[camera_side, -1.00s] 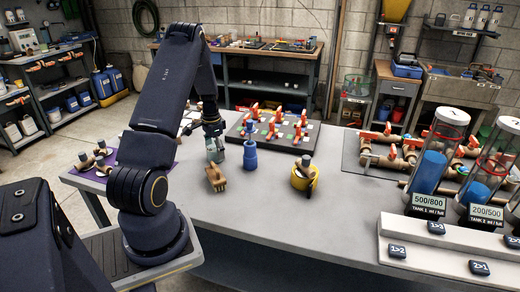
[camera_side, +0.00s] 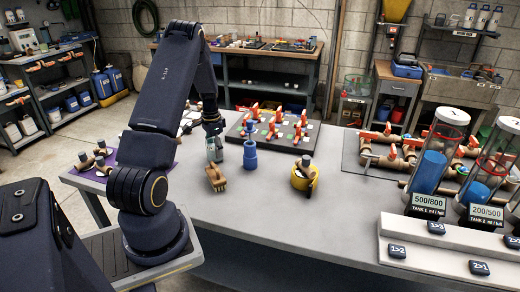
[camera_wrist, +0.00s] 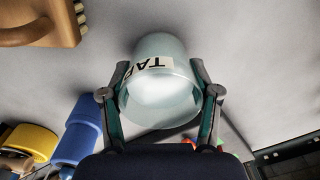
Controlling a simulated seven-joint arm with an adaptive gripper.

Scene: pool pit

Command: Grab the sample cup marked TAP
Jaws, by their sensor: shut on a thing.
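The sample cup marked TAP (camera_wrist: 160,88) is a pale, translucent cup with a white label, seen between my fingers in the wrist view. My gripper (camera_wrist: 160,95) is shut on it, one finger against each side. In the side view my gripper (camera_side: 213,143) and the cup (camera_side: 214,155) are over the grey table, behind the wooden-handled brush. The cup appears held slightly above the table, though the exact gap is hard to tell. The label reads upside down in the wrist view, its left end partly out of sight.
A brush (camera_side: 216,181) lies just in front of the cup. A blue bottle-shaped piece (camera_side: 250,155) stands to its right, and a yellow roll-like item (camera_side: 305,180) farther right. A dark board with red-handled valves (camera_side: 275,130) lies behind. The table's front middle is clear.

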